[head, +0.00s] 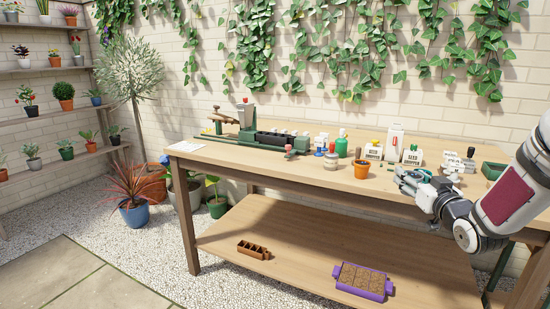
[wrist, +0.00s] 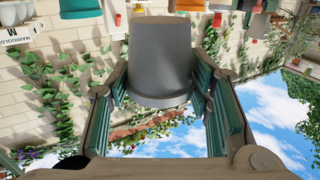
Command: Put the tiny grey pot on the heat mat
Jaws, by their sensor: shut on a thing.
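The tiny grey pot (wrist: 160,60) fills the middle of the wrist view, between the two green-padded fingers of my gripper (wrist: 160,92). The fingers are shut on its sides. In the head view my gripper (head: 412,181) is over the right part of the workbench, near its front edge. I cannot make out the pot clearly there. I cannot pick out a heat mat in either view.
An orange pot (head: 361,169) stands left of my gripper on the workbench (head: 290,170). A purple tray (head: 362,281) sits on the lower shelf. The bench's front left is mostly clear.

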